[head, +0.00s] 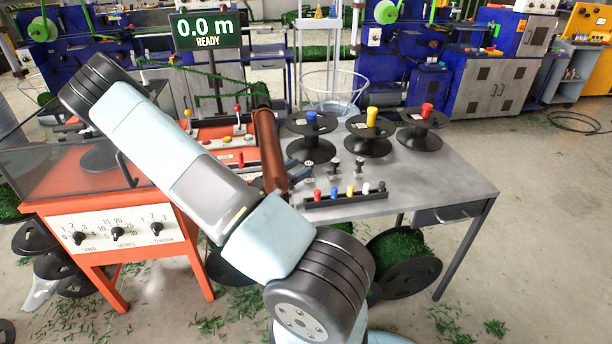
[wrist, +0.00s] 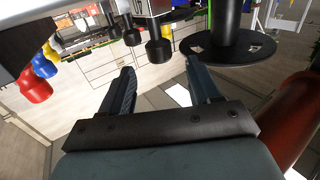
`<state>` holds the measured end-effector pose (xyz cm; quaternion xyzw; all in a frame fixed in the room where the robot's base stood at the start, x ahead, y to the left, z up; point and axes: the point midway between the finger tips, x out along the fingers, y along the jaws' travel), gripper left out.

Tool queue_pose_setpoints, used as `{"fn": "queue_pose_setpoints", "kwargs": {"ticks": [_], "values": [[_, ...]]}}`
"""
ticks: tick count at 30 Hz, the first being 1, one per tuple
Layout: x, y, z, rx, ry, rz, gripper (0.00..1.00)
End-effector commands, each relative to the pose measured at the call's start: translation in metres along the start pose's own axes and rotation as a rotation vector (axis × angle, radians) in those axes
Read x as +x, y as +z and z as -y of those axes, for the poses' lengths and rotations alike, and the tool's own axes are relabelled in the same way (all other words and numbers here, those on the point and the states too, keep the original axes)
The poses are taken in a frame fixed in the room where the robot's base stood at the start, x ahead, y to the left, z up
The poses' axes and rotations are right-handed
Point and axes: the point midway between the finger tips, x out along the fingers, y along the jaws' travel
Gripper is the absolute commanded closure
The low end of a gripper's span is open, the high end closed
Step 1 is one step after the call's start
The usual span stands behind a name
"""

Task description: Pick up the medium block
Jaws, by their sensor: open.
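My gripper (head: 297,172) is over the left side of the grey table, beside several small dark-capped metal blocks. In the wrist view, which looks upside down, its two dark fingers (wrist: 158,78) are apart with nothing between them. Three of these blocks show: a left one (head: 308,170), a middle one (head: 334,164) and a right one (head: 358,165). In the wrist view, dark caps (wrist: 158,48) show beyond the fingertips, apart from them. The left block is partly hidden by my gripper. I cannot tell from the pictures which block is the medium one.
A black rack (head: 345,197) of coloured pegs lies in front of the blocks. Black spools topped blue (head: 312,117), yellow (head: 372,115) and red (head: 427,110) stand behind. A brown-red cylinder (head: 268,145) is close to my gripper's left. The table's right side (head: 450,175) is clear.

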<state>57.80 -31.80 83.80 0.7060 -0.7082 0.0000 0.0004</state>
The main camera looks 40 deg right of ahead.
Motion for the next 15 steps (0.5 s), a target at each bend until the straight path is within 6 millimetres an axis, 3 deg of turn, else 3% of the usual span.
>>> {"fn": "queue_pose_setpoints", "kwargs": {"ticks": [9,15], "values": [[0.038,0.007,0.003,0.000,0.003,0.000,0.38],[0.051,0.007,0.003,0.000,0.000,0.001,0.38]]}}
